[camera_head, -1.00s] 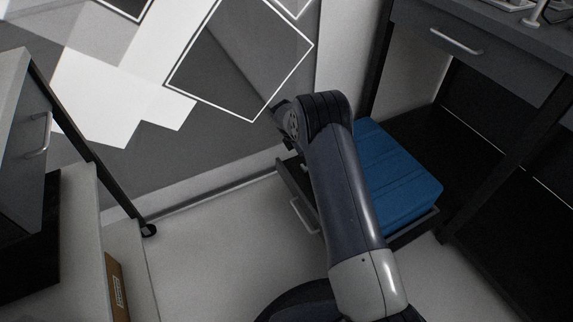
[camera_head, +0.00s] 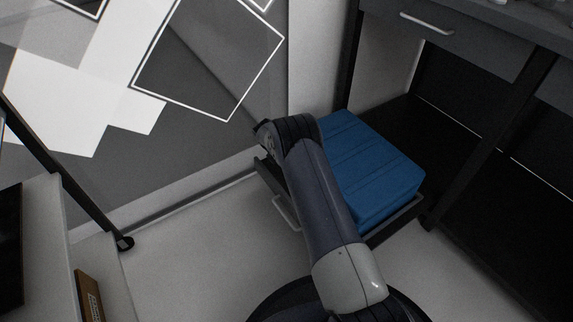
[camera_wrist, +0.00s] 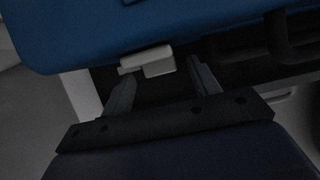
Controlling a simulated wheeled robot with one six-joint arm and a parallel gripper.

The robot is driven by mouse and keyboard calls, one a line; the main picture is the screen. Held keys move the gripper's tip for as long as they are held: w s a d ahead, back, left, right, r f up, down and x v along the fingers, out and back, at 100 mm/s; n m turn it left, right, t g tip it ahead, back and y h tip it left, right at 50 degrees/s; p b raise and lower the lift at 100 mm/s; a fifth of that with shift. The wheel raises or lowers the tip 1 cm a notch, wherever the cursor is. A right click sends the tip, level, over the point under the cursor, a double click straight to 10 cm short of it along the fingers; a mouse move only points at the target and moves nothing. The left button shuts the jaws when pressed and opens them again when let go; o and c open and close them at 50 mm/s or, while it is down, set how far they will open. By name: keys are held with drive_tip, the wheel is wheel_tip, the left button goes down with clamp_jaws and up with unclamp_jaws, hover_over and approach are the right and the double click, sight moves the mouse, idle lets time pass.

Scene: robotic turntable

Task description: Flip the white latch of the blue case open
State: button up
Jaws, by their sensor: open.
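The blue case (camera_head: 368,165) rests on a dark low support under the desk, right of my arm in the head view. In the wrist view the blue case (camera_wrist: 110,28) fills the upper left. The white latch (camera_wrist: 148,62) hangs at the case's lower edge there; it does not show in the head view. My gripper (camera_wrist: 158,78) is open, with one dark finger on each side of and just below the latch. I cannot tell whether the fingers touch it. In the head view my arm hides the gripper.
The low support (camera_head: 400,222) has a metal handle (camera_head: 287,213) on its front. A desk with a drawer (camera_head: 450,38) stands over the case at right. A cabinet (camera_head: 50,230) stands at left. The floor (camera_head: 190,255) between is clear. A patterned wall is behind.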

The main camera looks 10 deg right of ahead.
drive_tip(key=c, duration=1)
drive_tip(key=shift+r, duration=0.1)
drive_tip(key=shift+s+a+r+g+y+b, duration=0.15)
drive_tip(key=shift+r+g+y+b, duration=0.35)
drive_tip(key=shift+y, duration=1.05)
drive_tip(key=shift+a+r+g+y+b, duration=0.25)
drive_tip(key=shift+r+g+y, duration=0.35)
drive_tip(key=shift+y, duration=0.9)
drive_tip(key=shift+s+a+r+g+y+b, duration=0.15)
drive_tip(key=shift+r+g+y+b, duration=0.45)
drive_tip(key=shift+y, duration=0.95)
drive_tip(key=shift+w+f+g+y, duration=0.1)
drive_tip(key=shift+g+y, duration=0.2)
